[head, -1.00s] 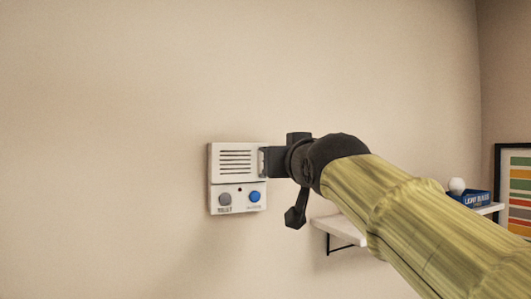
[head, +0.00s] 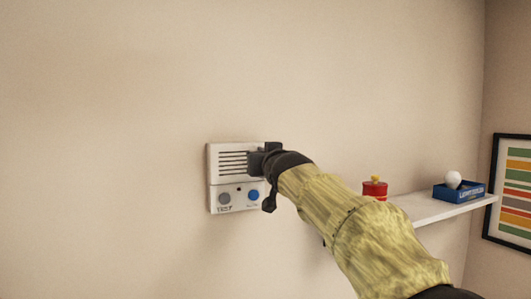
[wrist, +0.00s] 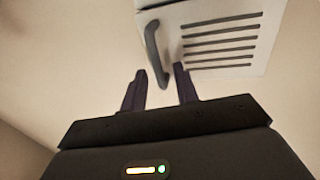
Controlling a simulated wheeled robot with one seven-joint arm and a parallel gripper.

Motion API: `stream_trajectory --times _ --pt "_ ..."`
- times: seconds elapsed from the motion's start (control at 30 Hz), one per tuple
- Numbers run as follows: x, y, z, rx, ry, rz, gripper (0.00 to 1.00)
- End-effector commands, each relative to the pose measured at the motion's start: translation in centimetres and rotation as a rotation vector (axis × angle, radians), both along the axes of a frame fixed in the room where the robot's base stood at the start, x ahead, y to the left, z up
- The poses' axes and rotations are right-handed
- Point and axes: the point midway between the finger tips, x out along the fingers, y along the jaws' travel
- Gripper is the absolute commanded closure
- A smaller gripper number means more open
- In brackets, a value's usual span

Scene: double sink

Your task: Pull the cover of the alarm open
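The alarm is a white wall box. Its upper cover (head: 229,161) has dark horizontal slots and looks closed against the wall unit. The lower panel (head: 220,200) carries a grey button and a blue button. In the wrist view the slotted cover (wrist: 225,40) shows at the top, with a grey curved handle (wrist: 153,50) on its left. My gripper (wrist: 161,72) is open, one finger on either side of the handle's lower end; contact cannot be told. In the head view my gripper (head: 262,158) is at the cover's right edge and hides the handle.
A white wall shelf (head: 440,208) is to the right, partly behind my arm. It holds a red container with a yellow top (head: 375,189) and a blue box (head: 458,191) with a white ball. A framed picture (head: 515,190) hangs farther right. The wall left of the alarm is bare.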

Motion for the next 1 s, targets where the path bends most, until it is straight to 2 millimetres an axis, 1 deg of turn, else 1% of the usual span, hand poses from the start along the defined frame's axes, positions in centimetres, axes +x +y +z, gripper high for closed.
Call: stream_trajectory --times 0.2,0.27,0.3,0.37,1.0 --pt "0.00 0.00 -0.04 0.000 -0.001 0.000 0.70" --pt "-0.01 0.00 -0.04 0.000 0.000 0.000 0.82" --pt "-0.01 -0.01 -0.04 0.000 0.000 0.000 0.90" --pt "-0.01 -0.01 -0.03 0.000 0.000 0.000 1.00" --pt "-0.25 -0.10 -0.16 -0.001 -0.001 -0.021 1.00"
